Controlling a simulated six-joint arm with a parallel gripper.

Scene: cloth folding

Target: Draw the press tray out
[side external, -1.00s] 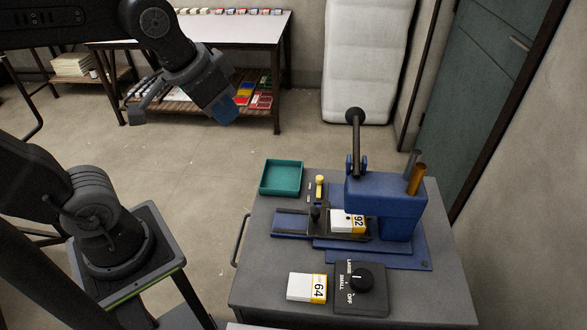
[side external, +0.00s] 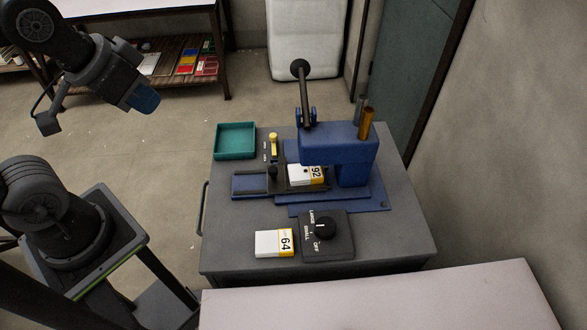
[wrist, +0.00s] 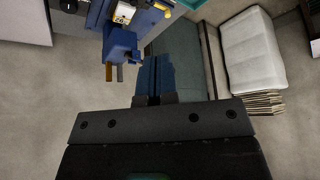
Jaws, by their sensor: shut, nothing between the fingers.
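The blue press (side external: 340,150) stands on a grey table, its black lever raised upright. The press tray (side external: 279,185) is a dark slide with a black knob (side external: 272,173) at its left end, on a blue rail (side external: 248,185). A white block with a yellow edge marked 92 (side external: 300,175) sits on the tray, partly beneath the press head. My gripper (side external: 144,100) is up in the air, left of the table and well apart from the tray. In the wrist view its blue fingers (wrist: 155,76) are together and empty. The press (wrist: 122,45) shows upside down there.
A teal open bin (side external: 236,156) is at the table's back left. A white block marked 64 (side external: 268,243) lies in front, beside a dark dial box (side external: 327,250). A yellow-topped switch (side external: 273,143) stands behind the tray. A side handle (side external: 202,210) sticks out left.

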